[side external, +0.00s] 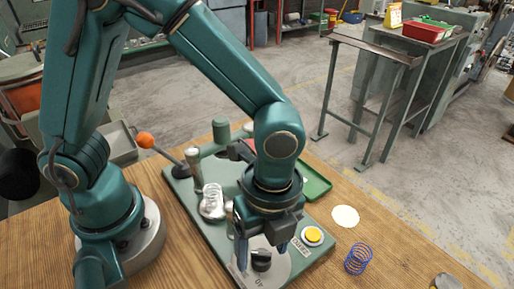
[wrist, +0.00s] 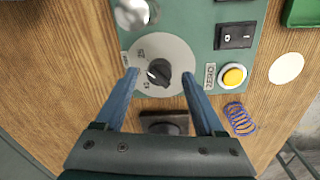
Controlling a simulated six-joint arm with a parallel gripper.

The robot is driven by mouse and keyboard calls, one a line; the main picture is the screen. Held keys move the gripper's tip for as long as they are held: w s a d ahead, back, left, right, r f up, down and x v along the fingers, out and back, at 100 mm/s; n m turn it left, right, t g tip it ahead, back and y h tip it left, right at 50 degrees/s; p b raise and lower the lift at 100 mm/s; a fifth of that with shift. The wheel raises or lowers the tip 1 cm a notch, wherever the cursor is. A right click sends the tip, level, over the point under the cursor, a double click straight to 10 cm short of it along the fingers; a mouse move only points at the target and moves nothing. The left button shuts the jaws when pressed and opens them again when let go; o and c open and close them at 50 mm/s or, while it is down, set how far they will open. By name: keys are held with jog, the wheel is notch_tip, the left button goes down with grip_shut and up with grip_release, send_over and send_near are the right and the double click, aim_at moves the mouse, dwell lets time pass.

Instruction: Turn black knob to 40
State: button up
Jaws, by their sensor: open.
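The black knob (wrist: 159,71) sits in the middle of a round pale dial plate (wrist: 176,50) on the green panel. Its pale mark points to the lower left in the wrist view, near a small number too blurred to read surely. The knob (side external: 261,261) also shows below my gripper in the side view. My gripper (wrist: 161,75) is open, with one blue finger on each side of the knob and gaps visible between. In the side view my gripper (side external: 262,237) points down over the dial. Contact with the knob cannot be seen.
A yellow button (wrist: 233,76) and a black rocker switch (wrist: 235,36) are right of the dial. A blue spring (wrist: 240,119) and a white disc (wrist: 286,68) lie on the wooden table. An orange-tipped lever (side external: 146,141) rises behind. A dark block (wrist: 165,122) lies below the dial.

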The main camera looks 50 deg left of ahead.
jog(key=shift+f, duration=0.45)
grip_shut()
